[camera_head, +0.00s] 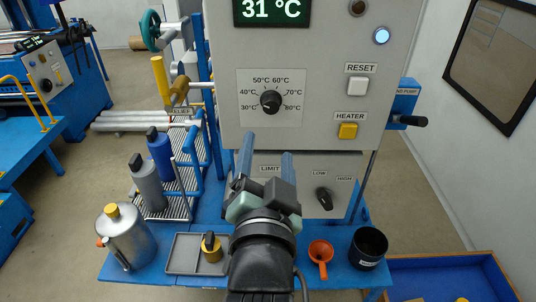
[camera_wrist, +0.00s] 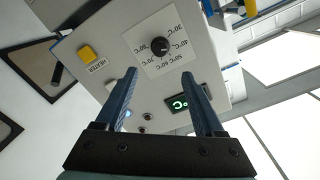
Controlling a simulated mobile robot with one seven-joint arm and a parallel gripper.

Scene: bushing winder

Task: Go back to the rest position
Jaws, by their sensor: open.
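My gripper (camera_head: 266,165) is raised in front of the grey control panel (camera_head: 222,120), its two blue fingers apart with nothing between them. In the wrist view my gripper (camera_wrist: 160,82) also shows open and empty, with the panel tilted beyond it. The panel carries a black temperature dial (camera_head: 270,101), a white reset button (camera_head: 357,86), a yellow heater button (camera_head: 348,131) and a display (camera_head: 271,11) reading 31 °C. A blue round light (camera_head: 382,36) is lit. The lower box with the limit knob (camera_head: 324,198) is partly hidden behind my gripper.
On the blue bench stand a metal can (camera_head: 127,240), a grey tray (camera_head: 183,263) holding a yellow-and-black piece (camera_head: 211,247), an orange funnel (camera_head: 320,254) and a black cup (camera_head: 368,248). A rack (camera_head: 181,205) holds bottles at left. A blue bin (camera_head: 450,266) stands at lower right.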

